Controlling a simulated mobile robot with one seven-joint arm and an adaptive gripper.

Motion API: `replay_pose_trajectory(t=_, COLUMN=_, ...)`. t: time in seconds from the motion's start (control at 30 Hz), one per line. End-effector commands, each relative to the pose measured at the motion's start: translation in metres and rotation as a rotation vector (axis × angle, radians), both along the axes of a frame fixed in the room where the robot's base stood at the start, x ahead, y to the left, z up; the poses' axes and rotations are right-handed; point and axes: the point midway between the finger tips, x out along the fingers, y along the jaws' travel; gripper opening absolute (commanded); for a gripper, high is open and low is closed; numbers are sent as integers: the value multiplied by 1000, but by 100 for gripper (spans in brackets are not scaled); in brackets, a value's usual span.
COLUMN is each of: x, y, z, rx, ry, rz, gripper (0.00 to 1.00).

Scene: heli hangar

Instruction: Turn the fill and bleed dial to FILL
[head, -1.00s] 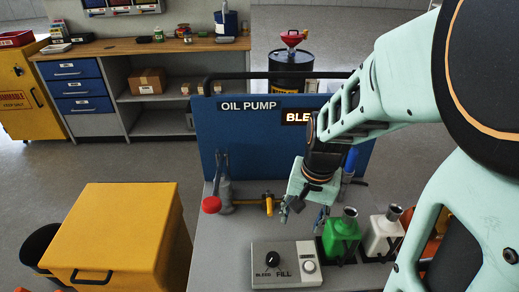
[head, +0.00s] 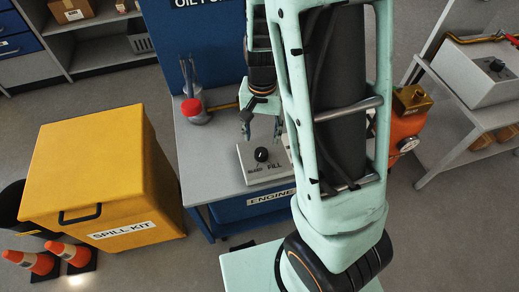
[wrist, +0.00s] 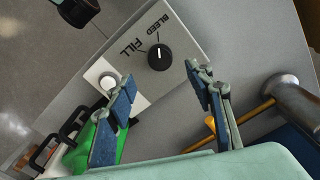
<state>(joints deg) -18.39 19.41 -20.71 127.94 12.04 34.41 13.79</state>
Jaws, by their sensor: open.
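The fill and bleed dial is a round black knob (head: 261,155) on a pale panel box (head: 250,176) on the workbench. In the wrist view the knob (wrist: 159,57) shows a white pointer mark on the BLEED side, with the FILL label (wrist: 131,47) to its left. My gripper (head: 262,132) is above and behind the dial in the head view. In the wrist view its two blue fingers (wrist: 160,78) are spread wide, empty and apart from the knob. My arm hides the right part of the panel in the head view.
A yellow spill kit (head: 100,180) stands left of the bench. An orange canister (head: 402,135) is to the right.

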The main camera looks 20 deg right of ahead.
Motion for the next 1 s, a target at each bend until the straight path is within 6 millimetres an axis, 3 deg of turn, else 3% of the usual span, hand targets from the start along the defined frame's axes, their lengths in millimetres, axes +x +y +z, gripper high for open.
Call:
replay_pose_trajectory(t=0.03, x=-1, y=-1, z=-15, rx=-1, ry=5, rz=0, gripper=48)
replay_pose_trajectory(t=0.2, x=-1, y=-1, z=-48, rx=-1, ry=4, rz=-2, gripper=48)
replay_pose_trajectory(t=0.4, x=-1, y=0, z=-74, rx=0, ry=2, rz=0, gripper=48)
replay_pose_trajectory(t=0.83, x=0, y=0, z=-82, rx=0, ry=0, rz=0, gripper=48)
replay_pose_trajectory(t=1.0, x=0, y=0, z=-82, rx=0, ry=0, rz=0, gripper=29)
